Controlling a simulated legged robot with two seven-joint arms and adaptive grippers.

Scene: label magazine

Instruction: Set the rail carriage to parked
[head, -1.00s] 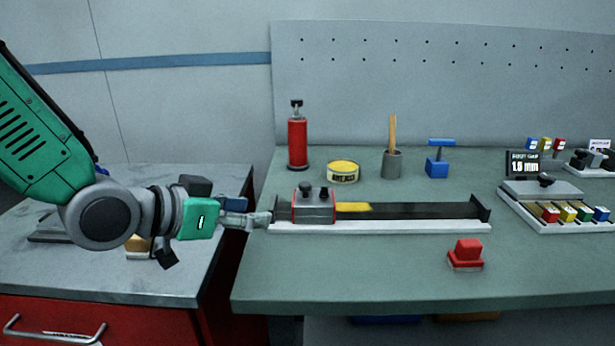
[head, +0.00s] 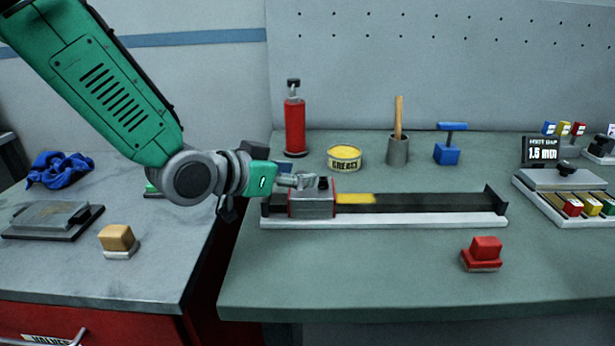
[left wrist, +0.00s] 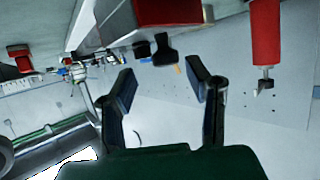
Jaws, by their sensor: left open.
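The rail carriage (head: 312,204) is a grey block with red edges and dark knobs on top. It sits near the left end of the dark rail (head: 430,203), just left of the yellow patch (head: 356,198) on it. My left gripper (head: 306,181) is over the carriage's top, close to its knobs, and partly hides them. In the left wrist view, the gripper (left wrist: 165,85) has its fingers apart with nothing between them. The carriage (left wrist: 168,12) and its black knobs (left wrist: 164,50) show there, beyond the fingertips. Contact cannot be told. My right gripper is not seen.
A red bottle (head: 295,125), a yellow-topped tin (head: 344,158), a grey cup (head: 397,149) and a blue block (head: 446,153) stand behind the rail. A red block (head: 482,253) stands in front. The label magazine (head: 570,192) is at right. The front bench is mostly clear.

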